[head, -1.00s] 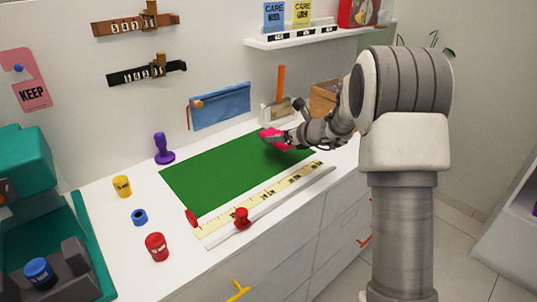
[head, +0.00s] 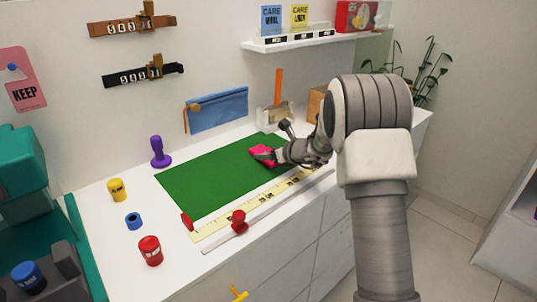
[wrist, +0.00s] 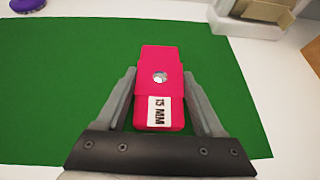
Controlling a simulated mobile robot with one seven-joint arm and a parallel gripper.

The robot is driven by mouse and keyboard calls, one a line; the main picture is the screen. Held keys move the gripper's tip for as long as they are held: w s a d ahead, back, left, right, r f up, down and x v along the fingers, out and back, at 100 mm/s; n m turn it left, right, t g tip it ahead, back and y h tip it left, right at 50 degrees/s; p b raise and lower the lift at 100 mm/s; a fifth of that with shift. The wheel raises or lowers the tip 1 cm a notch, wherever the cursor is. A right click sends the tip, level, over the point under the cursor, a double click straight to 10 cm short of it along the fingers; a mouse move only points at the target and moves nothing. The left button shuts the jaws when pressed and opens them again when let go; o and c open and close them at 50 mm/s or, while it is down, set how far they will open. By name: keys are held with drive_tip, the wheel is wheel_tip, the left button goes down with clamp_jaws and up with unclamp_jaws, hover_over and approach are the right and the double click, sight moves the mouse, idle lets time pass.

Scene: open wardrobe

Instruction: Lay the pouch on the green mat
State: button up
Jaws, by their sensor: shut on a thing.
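The pouch (wrist: 162,75) is a pink-red flat case with a round snap and a white label reading 15 MM. In the wrist view it lies between the two fingers of my gripper (wrist: 163,100), which is shut on it. The green mat (wrist: 60,85) spreads beneath and around the pouch. In the head view the pouch (head: 262,155) is over the right part of the mat (head: 205,180), held by my gripper (head: 268,157). I cannot tell whether the pouch touches the mat.
A yellow ruler (head: 255,207) and a rod with a red knob (head: 239,222) lie along the mat's front edge. A purple stamp (head: 159,153) stands behind its left corner. A white holder (head: 275,118) stands behind the mat. The mat's left part is clear.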

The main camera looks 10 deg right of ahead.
drive_tip(key=o, duration=1.4)
drive_tip(key=shift+c, duration=0.2)
drive_tip(key=shift+r+p, duration=0.15)
drive_tip(key=shift+p, duration=0.15)
drive_tip(key=shift+s+d+r, duration=0.15)
drive_tip(key=shift+s+r, duration=0.05)
drive_tip(key=shift+s, duration=0.05)
drive_tip(key=p+v, duration=0.1)
drive_tip(key=v, duration=1)
drive_tip(key=shift+s+p, duration=0.15)
drive_tip(key=shift+p, duration=0.15)
drive_tip(key=s+a+r+n+g, duration=0.2)
drive_tip(key=s+a+r+n, duration=0.2)
drive_tip(key=s+n, duration=0.5)
drive_tip(key=s+a+r+n+g, duration=0.2)
drive_tip(key=s+a+r+n, duration=0.4)
drive_tip(key=s, duration=0.4)
drive_tip(key=s+d+n+h, duration=0.3)
drive_tip(key=s+d+n, duration=0.1)
drive_tip(key=s+n, duration=0.3)
drive_tip(key=s+d+f+n+g+h, duration=0.1)
drive_tip(key=s+d+n+h, duration=0.2)
drive_tip(key=s+n, duration=0.5)
drive_tip(key=s+d, duration=0.1)
drive_tip(key=s, duration=0.1)
drive_tip(key=shift+s+d+f, duration=0.2)
drive_tip(key=shift+s+d, duration=0.05)
drive_tip(key=shift+d, duration=0.15)
